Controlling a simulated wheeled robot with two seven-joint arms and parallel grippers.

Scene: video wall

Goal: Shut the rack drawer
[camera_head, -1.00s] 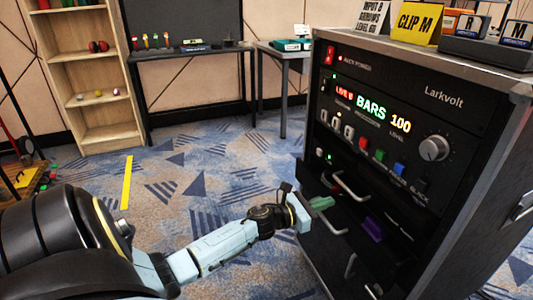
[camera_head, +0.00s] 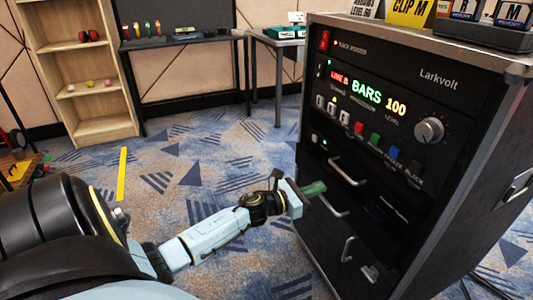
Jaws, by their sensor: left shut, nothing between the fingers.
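The black equipment rack (camera_head: 440,215) stands at the right, with a lit panel reading "BARS 100" in its upper part. Below the panel are silver bar handles. The rack drawer is at the handle (camera_head: 332,206) in the middle of the lower front. Its interior is very dark, with only a faint purple patch showing, and I cannot tell whether it is fully flush. My left gripper (camera_head: 315,188) is shut and empty, its greenish fingertips at the drawer front just above that handle. I cannot tell whether they touch it. My right gripper is not in view.
Signs and small boxes stand on the rack top, including a yellow "CLIP M" card (camera_head: 409,10). A wooden shelf (camera_head: 107,127) and a dark table (camera_head: 190,47) stand behind. The patterned carpet (camera_head: 200,165) left of the rack is mostly clear.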

